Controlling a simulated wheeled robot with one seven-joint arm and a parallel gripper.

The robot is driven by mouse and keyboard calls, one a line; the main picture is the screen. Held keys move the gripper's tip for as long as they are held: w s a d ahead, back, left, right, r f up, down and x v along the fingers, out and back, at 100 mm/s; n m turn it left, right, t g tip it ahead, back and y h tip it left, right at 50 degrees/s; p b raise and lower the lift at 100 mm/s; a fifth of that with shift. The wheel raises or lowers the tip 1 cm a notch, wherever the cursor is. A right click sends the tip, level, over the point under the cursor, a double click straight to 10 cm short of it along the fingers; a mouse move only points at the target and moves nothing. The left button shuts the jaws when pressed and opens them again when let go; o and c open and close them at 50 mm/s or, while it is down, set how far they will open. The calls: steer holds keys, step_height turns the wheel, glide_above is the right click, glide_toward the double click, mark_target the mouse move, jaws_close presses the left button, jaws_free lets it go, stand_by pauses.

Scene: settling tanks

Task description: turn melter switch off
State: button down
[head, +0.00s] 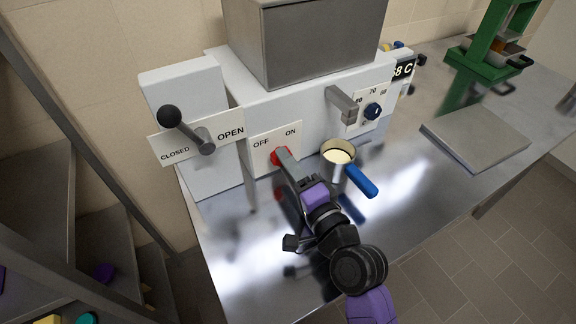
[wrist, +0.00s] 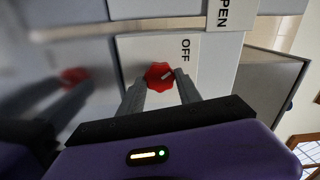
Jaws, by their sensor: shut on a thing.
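The melter switch is a red knob (head: 280,155) on a white plate (head: 262,139) marked OFF at left and ON at right, low on the front of the pale melter housing. My gripper (head: 283,158) is shut on the knob. In the wrist view the red knob (wrist: 158,76) sits between my two fingertips (wrist: 160,80). A pale mark on the knob slants right and slightly up there, and OFF (wrist: 186,50) shows beside it. ON is hidden in the wrist view. In the head view my fingers cover part of the knob.
A lever with a black ball (head: 169,117) stands left on an OPEN/CLOSED plate. A blue-handled pan (head: 338,152) with yellowish contents is just right of my gripper, under a grey spout (head: 342,104). A blue dial (head: 373,111) is farther right. The front bench is clear.

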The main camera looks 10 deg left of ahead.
steer(key=shift+f, duration=0.15)
steer(key=c, duration=0.8)
jaws_free()
steer(key=shift+s+d, duration=0.1)
steer(key=shift+s, duration=0.05)
steer(key=b+v, duration=0.1)
steer(key=v, duration=0.6)
steer(key=shift+s+d, duration=0.15)
steer(key=shift+s, duration=0.1)
